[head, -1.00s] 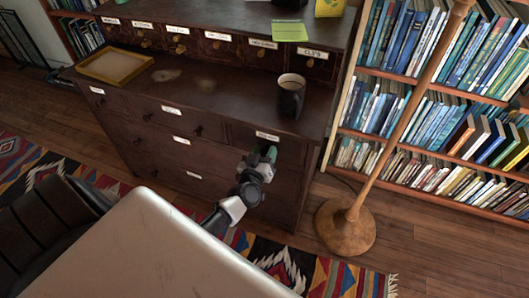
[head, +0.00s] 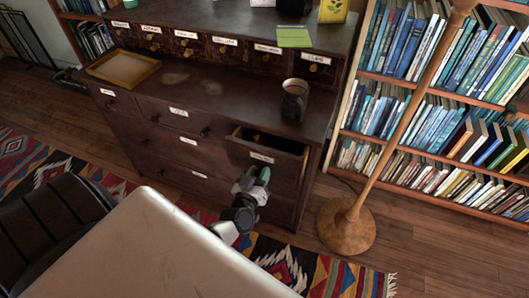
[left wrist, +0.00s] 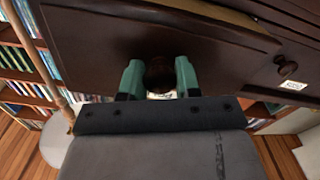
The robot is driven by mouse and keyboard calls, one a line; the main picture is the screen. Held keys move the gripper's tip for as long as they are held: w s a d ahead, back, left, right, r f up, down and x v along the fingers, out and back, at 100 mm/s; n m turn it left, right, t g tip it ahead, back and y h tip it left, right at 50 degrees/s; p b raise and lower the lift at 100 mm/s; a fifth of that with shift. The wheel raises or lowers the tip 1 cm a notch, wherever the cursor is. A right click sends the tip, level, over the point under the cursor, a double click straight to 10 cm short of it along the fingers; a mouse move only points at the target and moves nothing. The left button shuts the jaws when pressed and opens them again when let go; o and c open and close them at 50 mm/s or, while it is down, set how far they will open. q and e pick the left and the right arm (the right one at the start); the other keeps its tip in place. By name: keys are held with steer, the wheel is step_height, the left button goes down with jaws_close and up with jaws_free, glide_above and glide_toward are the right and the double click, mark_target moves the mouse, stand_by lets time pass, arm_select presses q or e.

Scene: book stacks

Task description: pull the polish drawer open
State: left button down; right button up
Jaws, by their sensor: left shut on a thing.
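The polish drawer (head: 286,165) is the right one in the dresser's upper drawer row; its label is too small to read for sure. It is pulled part way out, and its dark inside shows from above. My left gripper (head: 257,174) is at the drawer's front, below the label. In the left wrist view, the green fingertips of my left gripper (left wrist: 159,80) stand on either side of a dark round knob (left wrist: 160,69) and are shut on it. The knob is hidden behind the gripper in the head view. My right gripper is not in view.
A dark mug (head: 295,99) stands on the dresser top (head: 230,100) above the drawer. A yellow-rimmed tray (head: 123,68) lies at the left. A lamp's wooden base (head: 346,228) and a bookcase (head: 420,140) stand to the right. A patterned rug (head: 30,155) covers the floor in front.

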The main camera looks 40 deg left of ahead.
arm_select(q)
steer(key=p+v, duration=0.5)
steer(key=v, duration=1.9)
steer(key=shift+d, duration=0.2)
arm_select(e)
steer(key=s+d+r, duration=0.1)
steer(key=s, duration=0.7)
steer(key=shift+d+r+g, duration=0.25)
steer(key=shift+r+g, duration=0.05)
arm_select(q)
steer(key=c, duration=0.8)
jaws_free()
steer(key=v, duration=1.1)
steer(key=shift+b, duration=0.3)
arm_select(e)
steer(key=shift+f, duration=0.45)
arm_select(q)
steer(key=shift+w, duration=0.1)
